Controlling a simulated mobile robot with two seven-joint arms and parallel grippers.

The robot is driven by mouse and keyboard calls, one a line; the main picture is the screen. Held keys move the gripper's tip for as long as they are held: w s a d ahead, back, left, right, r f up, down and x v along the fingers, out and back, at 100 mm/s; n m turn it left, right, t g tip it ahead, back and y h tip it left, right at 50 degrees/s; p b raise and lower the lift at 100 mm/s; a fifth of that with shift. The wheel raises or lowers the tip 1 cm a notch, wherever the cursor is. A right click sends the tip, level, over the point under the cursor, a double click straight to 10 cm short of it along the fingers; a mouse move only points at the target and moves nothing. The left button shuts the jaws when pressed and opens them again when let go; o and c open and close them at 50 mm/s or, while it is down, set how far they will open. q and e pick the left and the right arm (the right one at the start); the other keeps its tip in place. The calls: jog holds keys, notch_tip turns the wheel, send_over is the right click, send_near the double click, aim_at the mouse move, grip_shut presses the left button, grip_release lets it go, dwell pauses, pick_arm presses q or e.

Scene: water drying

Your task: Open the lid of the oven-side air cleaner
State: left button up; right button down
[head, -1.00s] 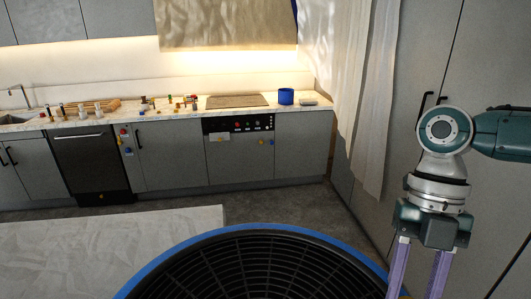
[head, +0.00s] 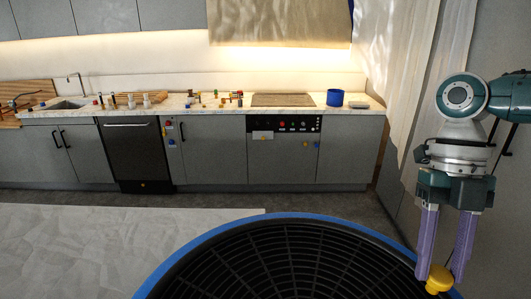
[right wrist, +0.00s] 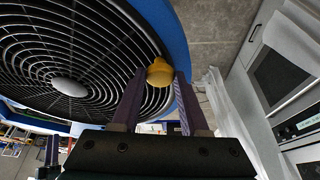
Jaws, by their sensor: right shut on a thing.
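The air cleaner (head: 290,262) is large and round, with a black slatted grille and a blue rim, at the bottom of the head view. It also fills the upper left of the right wrist view (right wrist: 60,45). A yellow knob (head: 438,281) is at its right side in the head view. My right gripper (head: 441,274) points down with its purple fingers on either side of this knob, shut on it. The right wrist view shows the knob (right wrist: 159,73) between the fingertips, beside the blue rim.
A pale curtain (head: 412,95) hangs at the right. A pale rug (head: 110,240) covers the left floor.

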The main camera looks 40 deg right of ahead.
jog(key=shift+c, duration=2.2)
grip_release()
pick_arm(q)
jog(key=shift+d, duration=0.1)
pick_arm(e)
jog(key=shift+w+d+r+b, duration=0.15)
jog(key=shift+w+r+b, duration=0.05)
jog(key=shift+r+b, duration=0.15)
pick_arm(q)
notch_tip(320, 180, down, 4)
jog(key=b, duration=0.3)
jog(key=shift+f+b, duration=0.2)
jog(key=shift+b, duration=0.15)
pick_arm(e)
jog(key=v, duration=0.9)
